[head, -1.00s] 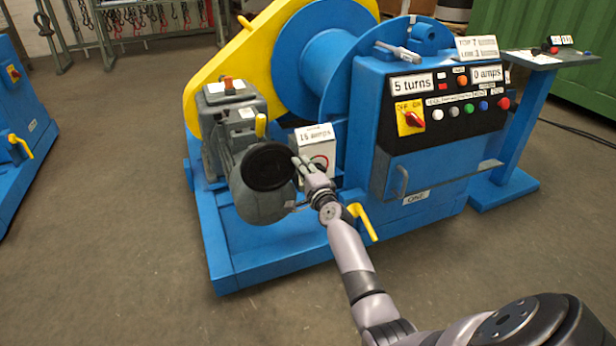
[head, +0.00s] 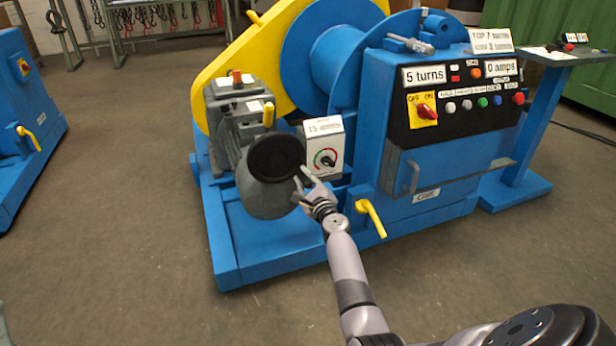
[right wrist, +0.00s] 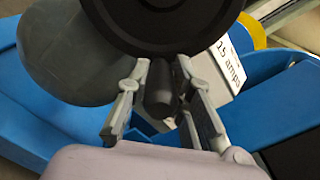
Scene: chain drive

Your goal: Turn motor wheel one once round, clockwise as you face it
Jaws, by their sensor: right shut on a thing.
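The black motor wheel (head: 276,157) faces me on the end of the grey motor (head: 262,196) of machine one. My right gripper (head: 303,180) is at the wheel's lower right rim. In the right wrist view the wheel (right wrist: 165,22) fills the top, and a dark handle (right wrist: 160,90) stands out from it between the two fingers of my right gripper (right wrist: 162,80). The gripper is shut on this handle. The fingers hide part of the handle's sides. My left gripper is not in view.
A white box with a dial (head: 323,150), labelled 15 amps, stands right of the wheel. A yellow lever (head: 371,217) sticks out close to my right forearm. The control panel (head: 463,108) reads 5 turns and 0 amps. The floor in front is clear.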

